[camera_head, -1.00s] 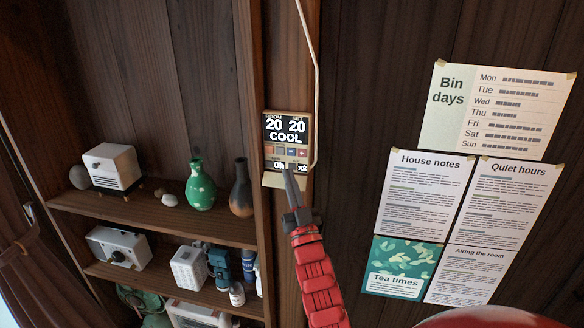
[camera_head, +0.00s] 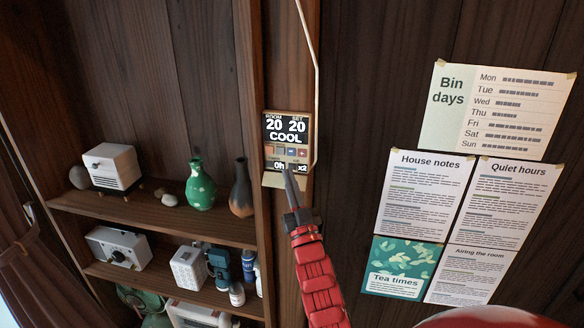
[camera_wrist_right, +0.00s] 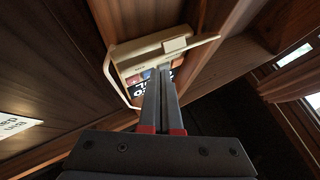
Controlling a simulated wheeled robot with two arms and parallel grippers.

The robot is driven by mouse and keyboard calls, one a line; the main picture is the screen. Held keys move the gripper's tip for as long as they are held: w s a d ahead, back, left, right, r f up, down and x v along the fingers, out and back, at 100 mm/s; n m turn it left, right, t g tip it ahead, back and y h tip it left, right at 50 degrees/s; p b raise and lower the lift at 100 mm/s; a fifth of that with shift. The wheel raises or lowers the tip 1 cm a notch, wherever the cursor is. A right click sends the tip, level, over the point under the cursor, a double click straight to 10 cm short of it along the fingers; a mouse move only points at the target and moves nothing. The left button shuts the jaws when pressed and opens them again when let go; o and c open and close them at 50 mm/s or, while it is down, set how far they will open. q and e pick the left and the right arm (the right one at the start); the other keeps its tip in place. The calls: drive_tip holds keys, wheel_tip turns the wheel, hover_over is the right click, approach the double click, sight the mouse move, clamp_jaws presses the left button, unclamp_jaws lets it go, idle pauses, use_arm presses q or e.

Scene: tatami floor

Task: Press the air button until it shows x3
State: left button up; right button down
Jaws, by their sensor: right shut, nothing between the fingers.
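The wall control panel (camera_head: 287,130) hangs on a wooden post, its screen reading ROOM 20, SET 20 and COOL. Below are several small coloured buttons (camera_head: 291,152) and a lower strip reading "0h" and "x2", partly covered by my gripper. My right gripper (camera_head: 290,173) is shut and empty, its tips in front of the panel's lower part. I cannot tell whether they touch it. In the right wrist view the panel (camera_wrist_right: 134,68) shows beyond the shut fingers (camera_wrist_right: 160,76), which hide part of its face. My left gripper is not in view.
A beige ledge (camera_head: 272,181) juts out under the panel, and a pale cable (camera_head: 316,90) runs beside it. Shelves (camera_head: 160,215) with vases, a radio and boxes stand at left. Paper notices (camera_head: 428,195) cover the wall at right.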

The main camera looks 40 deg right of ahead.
drive_tip(key=shift+w+d, duration=0.1)
drive_tip(key=shift+w, duration=0.05)
drive_tip(key=shift+d+b, duration=0.15)
drive_tip(key=shift+b, duration=0.15)
drive_tip(key=shift+w, duration=0.15)
drive_tip(key=shift+w+d, duration=0.25)
drive_tip(key=shift+d, duration=0.1)
idle(0.6)
idle(0.4)
drive_tip(key=shift+s+a+b, duration=0.55)
drive_tip(key=shift+a, duration=0.05)
